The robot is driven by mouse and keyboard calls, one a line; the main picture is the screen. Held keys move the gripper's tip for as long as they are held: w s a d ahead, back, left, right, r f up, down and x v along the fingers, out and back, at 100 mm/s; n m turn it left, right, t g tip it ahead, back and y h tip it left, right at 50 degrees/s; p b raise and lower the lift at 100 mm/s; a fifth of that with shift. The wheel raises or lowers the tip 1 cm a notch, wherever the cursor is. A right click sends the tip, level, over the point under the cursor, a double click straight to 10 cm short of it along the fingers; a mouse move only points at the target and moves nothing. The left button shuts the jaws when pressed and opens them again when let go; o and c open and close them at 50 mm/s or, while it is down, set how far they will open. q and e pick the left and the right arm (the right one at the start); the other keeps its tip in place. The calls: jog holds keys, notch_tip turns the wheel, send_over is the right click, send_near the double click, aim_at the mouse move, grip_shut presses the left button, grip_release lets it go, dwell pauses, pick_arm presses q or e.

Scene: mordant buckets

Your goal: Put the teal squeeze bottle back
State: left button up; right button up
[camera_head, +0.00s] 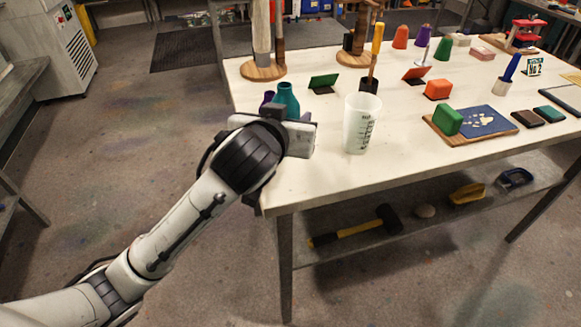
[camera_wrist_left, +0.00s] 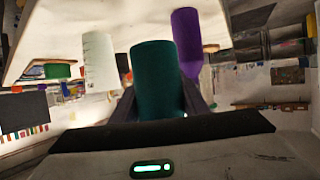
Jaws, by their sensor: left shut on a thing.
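The teal squeeze bottle (camera_head: 287,99) is at the left edge of the white table, partly hidden behind my left gripper (camera_head: 293,119). In the left wrist view the teal bottle (camera_wrist_left: 158,80) stands between the fingers of my left gripper (camera_wrist_left: 160,108), which is shut on it. A purple bottle (camera_head: 268,97) is just left of the teal one in the head view. It also shows close beside the teal bottle in the left wrist view (camera_wrist_left: 187,42). I cannot tell whether the teal bottle touches the tabletop. My right gripper is out of view.
A translucent measuring beaker (camera_head: 360,124) stands just right of my left gripper. Wooden-based stands (camera_head: 263,70) are behind it. Green (camera_head: 323,82) and orange (camera_head: 438,89) items, a board with a blue sheet (camera_head: 484,122) and coloured cones lie farther right. The table's front centre is clear.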

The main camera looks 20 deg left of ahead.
pick_arm(q)
notch_tip(320, 180, down, 8)
jog(key=shift+r, duration=0.1)
jog(key=shift+b, duration=0.3)
jog(key=o, duration=1.2)
jog(key=shift+f, duration=0.25)
jog(key=shift+c, duration=0.2)
jog(key=shift+r, duration=0.1)
jog(key=shift+s+r, duration=0.15)
jog(key=shift+s, duration=0.05)
jog(key=v, duration=1.1)
jog(key=shift+s+r, duration=0.1)
jog(key=shift+s, duration=0.2)
